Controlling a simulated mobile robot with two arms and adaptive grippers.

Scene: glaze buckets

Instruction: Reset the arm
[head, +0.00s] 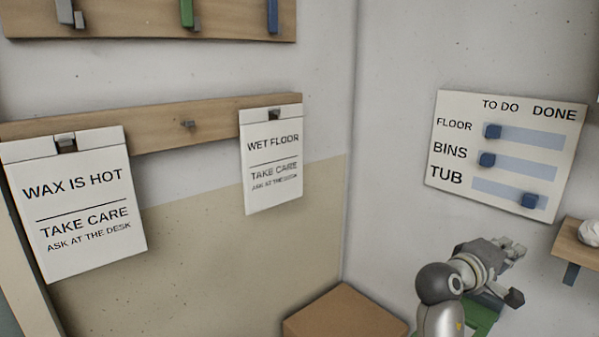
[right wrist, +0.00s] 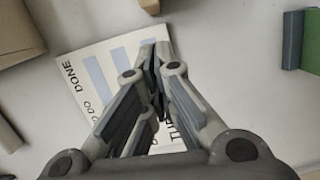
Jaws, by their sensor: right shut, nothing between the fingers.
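My right gripper (head: 514,250) is at the lower right of the head view, in front of the wall and below the white task board (head: 450,200). It is shut with nothing between its fingers. In the right wrist view the gripper's fingers (right wrist: 158,62) come together in front of the board (right wrist: 72,72) and hide part of it. The board has three blue sliders. The FLOOR slider (head: 492,131) and the BINS slider (head: 487,160) stand at the left of their tracks. The TUB slider (head: 530,201) stands toward the right, under DONE. My left gripper is not in view.
A small wooden shelf (head: 572,243) with a white lump (head: 590,233) on it is right of my gripper. A brown box (head: 343,315) stands below the corner. Two signs, WAX IS HOT (head: 80,200) and WET FLOOR (head: 272,160), hang from a wooden rail (head: 205,112).

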